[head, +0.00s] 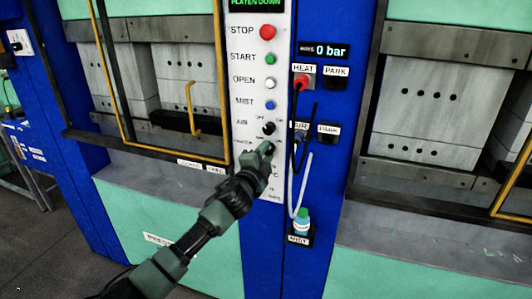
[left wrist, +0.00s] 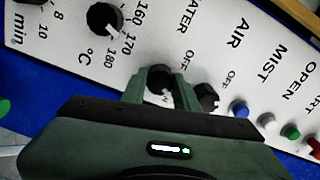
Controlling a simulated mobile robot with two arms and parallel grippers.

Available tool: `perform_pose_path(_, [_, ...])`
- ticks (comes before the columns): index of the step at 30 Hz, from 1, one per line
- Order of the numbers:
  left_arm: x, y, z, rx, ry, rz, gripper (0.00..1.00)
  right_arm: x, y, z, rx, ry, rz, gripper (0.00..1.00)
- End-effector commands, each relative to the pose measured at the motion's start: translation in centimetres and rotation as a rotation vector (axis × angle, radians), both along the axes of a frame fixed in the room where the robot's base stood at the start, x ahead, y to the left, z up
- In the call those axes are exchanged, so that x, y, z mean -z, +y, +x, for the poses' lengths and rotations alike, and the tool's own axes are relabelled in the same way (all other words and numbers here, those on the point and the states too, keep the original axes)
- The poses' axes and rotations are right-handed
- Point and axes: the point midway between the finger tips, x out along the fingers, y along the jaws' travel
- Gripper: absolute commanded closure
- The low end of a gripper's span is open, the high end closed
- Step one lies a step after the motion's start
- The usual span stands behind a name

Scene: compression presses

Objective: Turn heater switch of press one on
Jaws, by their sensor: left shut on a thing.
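The control panel (head: 246,60) of the press stands upright in the head view, with labelled buttons and black knobs. My left gripper (head: 265,152) is at the panel's lower part, below the AIR knob (head: 268,128). In the left wrist view my left gripper (left wrist: 156,83) is shut on the heater switch (left wrist: 158,80), a black knob under the partly visible HEATER label. A finger stands on each side of it. An OFF mark lies to its right; its lower part is partly hidden, so I cannot tell its setting. My right gripper is not in view.
The AIR knob also shows close to the right finger in the left wrist view (left wrist: 206,98). A temperature dial (left wrist: 105,18) is up and left.

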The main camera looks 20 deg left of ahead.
Motion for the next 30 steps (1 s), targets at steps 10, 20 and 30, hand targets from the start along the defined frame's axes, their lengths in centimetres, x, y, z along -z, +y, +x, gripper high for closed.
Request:
perform_pose_path(10, [0.1, 0.0, 0.0, 0.0, 0.001, 0.007, 1.0, 0.0, 0.0, 0.0, 0.0, 0.0, 0.0, 1.0])
perform_pose_path(20, [0.1, 0.0, 0.0, 0.0, 0.0, 0.004, 0.48, 0.0, 0.0, 0.0, 0.0, 0.0, 0.0, 1.0])
perform_pose_path(30, [0.3, 0.1, -2.4, 0.001, 0.0, 0.005, 0.48, 0.6, 0.0, 0.0, 0.0, -0.001, 0.0, 1.0])
